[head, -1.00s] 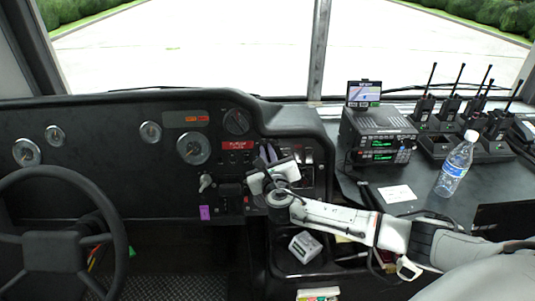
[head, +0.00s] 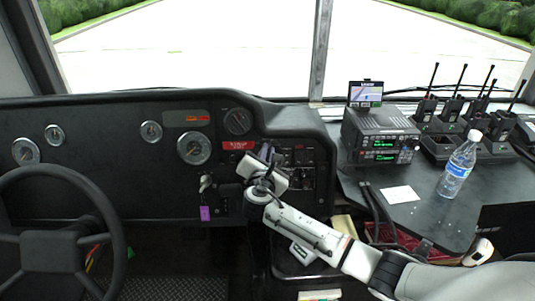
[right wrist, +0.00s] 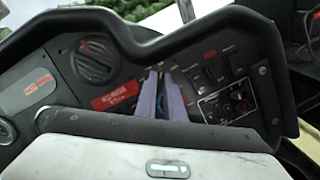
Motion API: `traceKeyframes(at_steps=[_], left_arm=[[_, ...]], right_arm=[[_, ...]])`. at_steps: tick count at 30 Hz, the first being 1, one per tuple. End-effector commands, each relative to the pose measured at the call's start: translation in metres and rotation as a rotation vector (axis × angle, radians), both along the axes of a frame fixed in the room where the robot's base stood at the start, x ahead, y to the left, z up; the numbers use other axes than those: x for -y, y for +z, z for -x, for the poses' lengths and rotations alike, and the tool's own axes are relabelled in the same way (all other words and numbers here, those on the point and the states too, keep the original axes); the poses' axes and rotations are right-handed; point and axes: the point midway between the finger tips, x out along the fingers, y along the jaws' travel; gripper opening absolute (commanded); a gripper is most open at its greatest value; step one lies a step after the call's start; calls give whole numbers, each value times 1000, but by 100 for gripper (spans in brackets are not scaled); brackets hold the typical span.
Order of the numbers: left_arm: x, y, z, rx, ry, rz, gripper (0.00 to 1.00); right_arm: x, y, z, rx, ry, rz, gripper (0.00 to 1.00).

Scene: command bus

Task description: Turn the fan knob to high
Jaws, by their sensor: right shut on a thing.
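My right gripper (head: 266,151) is at the dashboard switch panel, just right of the red label. Its lavender fingers are close together in the right wrist view (right wrist: 166,97), shut on a small control, and they hide most of it. I cannot read which control this is. A large round dark knob (head: 237,121) is above and to the left of the fingers, apart from them. It also shows in the right wrist view (right wrist: 95,60). My left gripper is out of view.
Rocker switches (right wrist: 214,72) sit close to the right of the fingers. A silver key-like knob (head: 206,183) with a purple tag (head: 205,213) is left of the gripper. A radio unit (head: 380,137) and a water bottle (head: 459,165) stand on the right-hand counter.

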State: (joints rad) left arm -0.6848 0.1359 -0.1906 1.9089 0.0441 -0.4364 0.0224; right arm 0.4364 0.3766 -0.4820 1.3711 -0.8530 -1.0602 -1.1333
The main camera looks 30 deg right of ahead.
Motion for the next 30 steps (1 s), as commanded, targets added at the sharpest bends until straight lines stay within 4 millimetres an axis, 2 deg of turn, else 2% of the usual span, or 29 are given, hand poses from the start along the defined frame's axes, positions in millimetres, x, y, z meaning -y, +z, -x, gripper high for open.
traceKeyframes(at_steps=[18, 30], left_arm=[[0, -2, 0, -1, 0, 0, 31], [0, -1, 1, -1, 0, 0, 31]], right_arm=[[-1, 1, -1, 262, -185, -430, 0], [0, 1, -1, 339, -240, -555, 0]])
